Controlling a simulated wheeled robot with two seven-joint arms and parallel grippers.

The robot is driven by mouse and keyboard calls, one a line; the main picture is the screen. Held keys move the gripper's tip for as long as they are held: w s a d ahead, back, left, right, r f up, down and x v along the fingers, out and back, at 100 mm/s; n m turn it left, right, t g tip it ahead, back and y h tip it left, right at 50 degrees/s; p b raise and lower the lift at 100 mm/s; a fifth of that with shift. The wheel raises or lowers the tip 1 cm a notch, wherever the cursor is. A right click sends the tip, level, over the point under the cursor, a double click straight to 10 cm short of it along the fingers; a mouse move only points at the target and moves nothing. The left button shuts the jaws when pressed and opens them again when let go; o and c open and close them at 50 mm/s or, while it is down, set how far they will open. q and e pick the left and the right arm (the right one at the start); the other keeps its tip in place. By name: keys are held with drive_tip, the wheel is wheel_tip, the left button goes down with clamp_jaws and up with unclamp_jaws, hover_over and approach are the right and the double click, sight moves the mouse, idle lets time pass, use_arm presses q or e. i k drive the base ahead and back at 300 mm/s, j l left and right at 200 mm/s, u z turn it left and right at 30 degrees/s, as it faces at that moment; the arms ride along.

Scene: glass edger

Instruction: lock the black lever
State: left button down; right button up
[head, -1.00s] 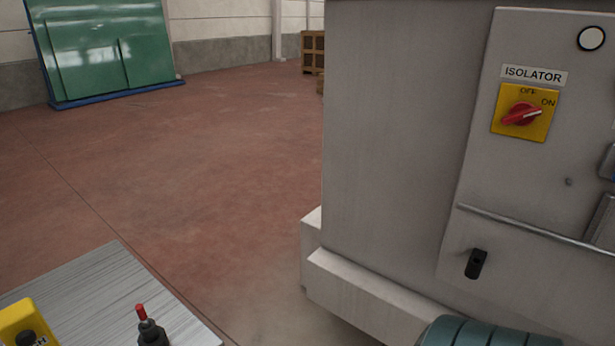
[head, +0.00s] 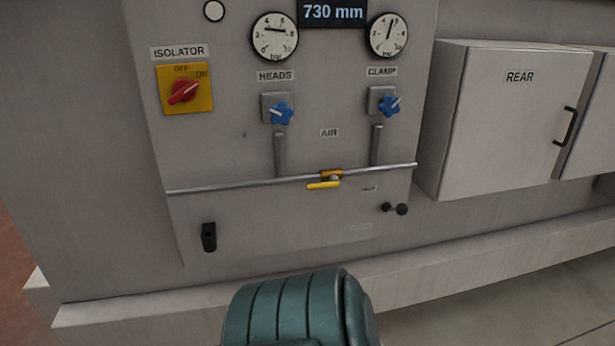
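Two black fittings show low on the grey machine panel (head: 240,150) in the head view. One is a small upright black handle (head: 208,237) at the lower left of the panel. The other is a short black lever with round ends (head: 395,209) at the lower right, below the metal pipe. I cannot tell from their shape which is locked or unlocked. Neither of my grippers is in view. A teal ribbed part of my own arm shows at the bottom centre, below the panel.
A metal pipe (head: 240,184) with a yellow-handled valve (head: 324,185) crosses the panel. Above are a red isolator switch (head: 183,92), blue knobs (head: 281,113) and gauges. A cabinet marked REAR (head: 515,120) juts out at right. A ledge (head: 150,312) runs along the base.

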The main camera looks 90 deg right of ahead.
sight(402, 209)
drive_tip(key=z, duration=3.35)
